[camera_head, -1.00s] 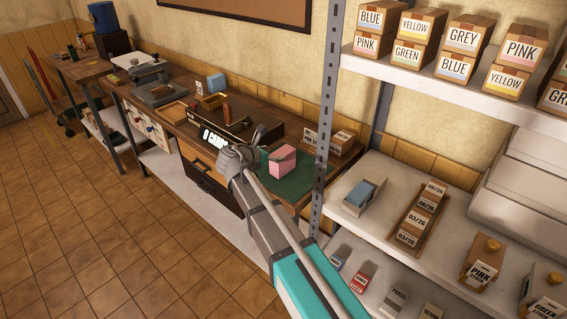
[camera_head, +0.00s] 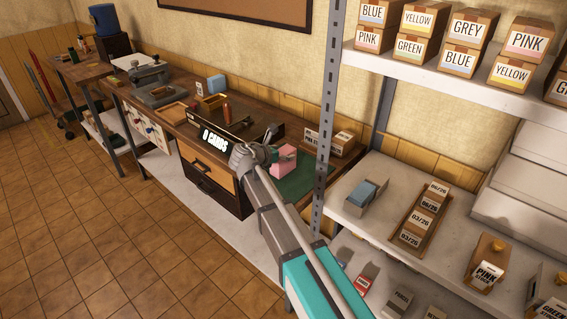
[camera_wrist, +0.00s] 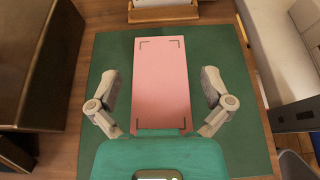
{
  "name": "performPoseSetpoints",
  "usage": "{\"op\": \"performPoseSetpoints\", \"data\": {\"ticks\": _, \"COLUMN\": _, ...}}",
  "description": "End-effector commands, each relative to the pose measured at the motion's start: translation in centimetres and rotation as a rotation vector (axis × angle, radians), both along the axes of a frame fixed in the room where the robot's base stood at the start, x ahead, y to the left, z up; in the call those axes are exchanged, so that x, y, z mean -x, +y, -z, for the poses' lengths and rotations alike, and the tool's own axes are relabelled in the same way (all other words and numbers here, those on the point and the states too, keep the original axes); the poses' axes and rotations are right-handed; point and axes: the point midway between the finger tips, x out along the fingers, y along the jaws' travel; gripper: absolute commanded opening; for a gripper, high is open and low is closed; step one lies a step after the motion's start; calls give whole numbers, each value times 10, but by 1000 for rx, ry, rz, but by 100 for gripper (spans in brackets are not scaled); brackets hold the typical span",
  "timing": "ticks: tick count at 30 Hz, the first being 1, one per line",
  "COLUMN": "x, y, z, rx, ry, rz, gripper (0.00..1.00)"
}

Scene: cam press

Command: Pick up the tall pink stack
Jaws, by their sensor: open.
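The pink stack (camera_head: 285,158) stands on a green mat (camera_head: 297,181) on the workbench, partly behind my gripper (camera_head: 270,152) in the head view. In the wrist view the pink stack (camera_wrist: 161,85) shows its top face with dark corner marks. It lies between the two open fingers of my gripper (camera_wrist: 160,103), with a gap on each side. The green mat (camera_wrist: 105,62) spreads around it. The lower end of the stack is partly hidden by my gripper's body.
A dark machine with a "0 CARDS" sign (camera_head: 215,140) stands left of the stack. A metal shelf post (camera_head: 325,110) rises close on the right, with shelves of labelled boxes beyond. Bare mat lies around the stack.

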Motion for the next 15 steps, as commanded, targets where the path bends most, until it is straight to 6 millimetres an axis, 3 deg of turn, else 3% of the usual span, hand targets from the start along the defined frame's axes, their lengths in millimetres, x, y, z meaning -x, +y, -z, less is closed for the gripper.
{"op": "performPoseSetpoints", "data": {"ticks": 10, "x": 0, "y": 0, "z": 0, "rx": 0, "ry": 0, "rz": 1, "gripper": 100}}
{"op": "performPoseSetpoints", "data": {"ticks": 15, "x": 0, "y": -2, "z": 0, "rx": 0, "ry": 0, "rz": 2, "gripper": 70}}
